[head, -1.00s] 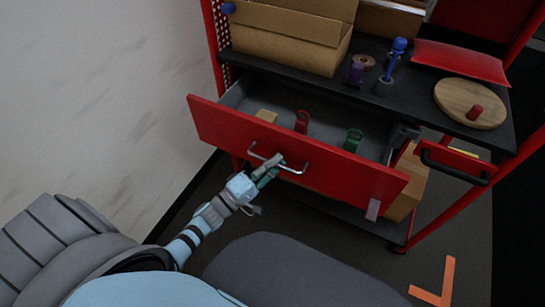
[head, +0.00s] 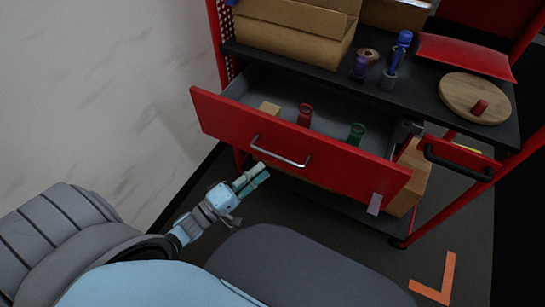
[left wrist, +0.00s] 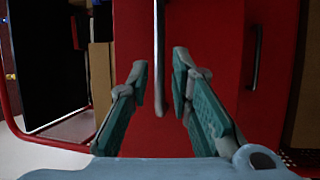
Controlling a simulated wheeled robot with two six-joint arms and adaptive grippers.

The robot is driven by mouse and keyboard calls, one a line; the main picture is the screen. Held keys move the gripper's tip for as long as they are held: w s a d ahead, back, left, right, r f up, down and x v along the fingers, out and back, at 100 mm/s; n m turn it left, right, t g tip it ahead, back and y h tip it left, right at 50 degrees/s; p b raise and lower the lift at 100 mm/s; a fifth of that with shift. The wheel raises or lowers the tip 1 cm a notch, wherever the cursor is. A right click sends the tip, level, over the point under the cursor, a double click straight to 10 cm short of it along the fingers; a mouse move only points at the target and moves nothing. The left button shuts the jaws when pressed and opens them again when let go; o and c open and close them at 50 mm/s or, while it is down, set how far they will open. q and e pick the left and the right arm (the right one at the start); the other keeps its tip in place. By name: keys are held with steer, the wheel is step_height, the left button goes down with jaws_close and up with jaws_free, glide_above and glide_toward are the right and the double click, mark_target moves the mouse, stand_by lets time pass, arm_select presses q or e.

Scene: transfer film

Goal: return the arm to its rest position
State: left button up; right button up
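My left gripper (head: 251,179) is in front of the red drawer (head: 225,122), below and to the left of its metal handle (head: 281,153). It is apart from the handle and holds nothing. In the left wrist view its two teal-padded fingers (left wrist: 160,75) stand apart, with the handle (left wrist: 159,60) beyond the gap between them. The drawer is pulled out of the cart. It holds a tan block (head: 269,109), a red item (head: 305,115) and a green item (head: 356,134). My right gripper is not in view.
The cart's black top (head: 430,110) carries a cardboard box (head: 290,35), a round wooden board (head: 460,97), a red cushion (head: 465,55) and small blue and purple items. A second red drawer (head: 459,150) is at the right. Grey floor lies below; a pale wall is at left.

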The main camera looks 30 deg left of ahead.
arm_select(q)
steer(key=v, duration=0.5)
